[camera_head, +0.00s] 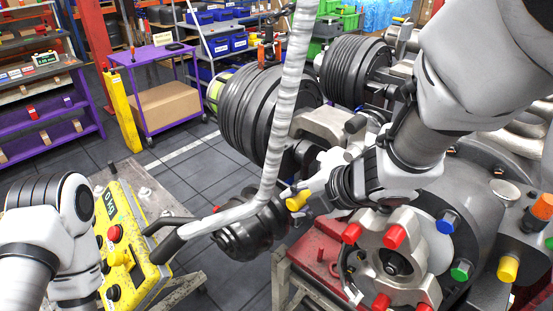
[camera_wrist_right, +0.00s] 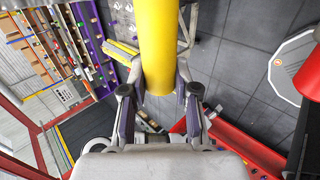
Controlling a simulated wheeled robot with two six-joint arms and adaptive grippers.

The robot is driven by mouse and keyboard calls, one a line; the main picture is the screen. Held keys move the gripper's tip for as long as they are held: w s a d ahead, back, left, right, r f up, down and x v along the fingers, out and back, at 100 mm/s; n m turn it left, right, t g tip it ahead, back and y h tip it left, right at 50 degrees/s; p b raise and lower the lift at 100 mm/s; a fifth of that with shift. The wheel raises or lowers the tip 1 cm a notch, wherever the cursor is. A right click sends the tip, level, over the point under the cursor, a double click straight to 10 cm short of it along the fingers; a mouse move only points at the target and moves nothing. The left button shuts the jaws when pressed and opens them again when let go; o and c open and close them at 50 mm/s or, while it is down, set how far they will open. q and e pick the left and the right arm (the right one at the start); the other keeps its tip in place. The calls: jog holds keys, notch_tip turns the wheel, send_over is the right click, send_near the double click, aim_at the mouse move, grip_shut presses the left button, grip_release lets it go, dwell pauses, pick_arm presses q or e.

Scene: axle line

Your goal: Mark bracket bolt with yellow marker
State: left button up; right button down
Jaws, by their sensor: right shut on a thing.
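My right gripper (camera_head: 312,193) reaches in from the upper right and is shut on the yellow marker (camera_head: 297,201). In the right wrist view, the marker (camera_wrist_right: 158,45) points up and away between the two fingers of the gripper (camera_wrist_right: 158,100). The marker is in free air left of the axle hub (camera_head: 390,262), apart from any bolt. Red caps ring this hub. A blue bolt (camera_head: 446,223), a green bolt (camera_head: 461,270) and a yellow bolt (camera_head: 508,268) sit on the housing to its right. I cannot tell which is the bracket bolt. My left gripper is not visible.
A yellow control box (camera_head: 130,245) and a pale wrapped hose (camera_head: 285,100) stand left of the marker. Ribbed black drums (camera_head: 250,110) are behind. The floor (camera_head: 215,165) between the purple cart (camera_head: 160,70) and the axle is open.

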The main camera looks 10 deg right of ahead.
aim_at(306, 192)
jog(key=shift+w+d+f, duration=0.1)
jog(key=shift+w+d, duration=0.9)
jog(key=shift+w, duration=0.15)
jog(key=shift+w+d+p, duration=0.2)
jog(key=shift+w+d, duration=0.05)
jog(key=shift+d, duration=0.25)
jog(key=shift+w+d+p, duration=0.2)
jog(key=shift+d, duration=0.3)
jog(key=shift+w+d, duration=0.25)
jog(key=shift+w, duration=0.1)
jog(key=shift+s+a, duration=0.1)
jog(key=shift+s, duration=0.1)
jog(key=shift+w, duration=0.15)
